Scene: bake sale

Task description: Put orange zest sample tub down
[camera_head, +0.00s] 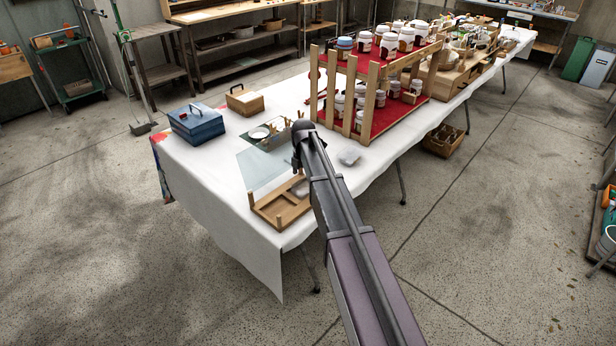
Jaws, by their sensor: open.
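My arm reaches from the lower right over the near end of the long white-clothed table (215,190). My gripper (297,163) is small and dark at the arm's far end, low over the table and largely hidden by the arm links. I see nothing held in it. I cannot pick out the orange zest sample tub for certain. Another pale item (300,187) shows at the wooden divided tray (268,214), partly behind the arm.
A blue box (198,124) and a wooden-sided box (245,101) stand at the left. A translucent sheet (262,170) lies before a tray of small items (262,134). A wooden rack (372,90) with several jars stands close behind the arm. Bare cloth lies at the front left.

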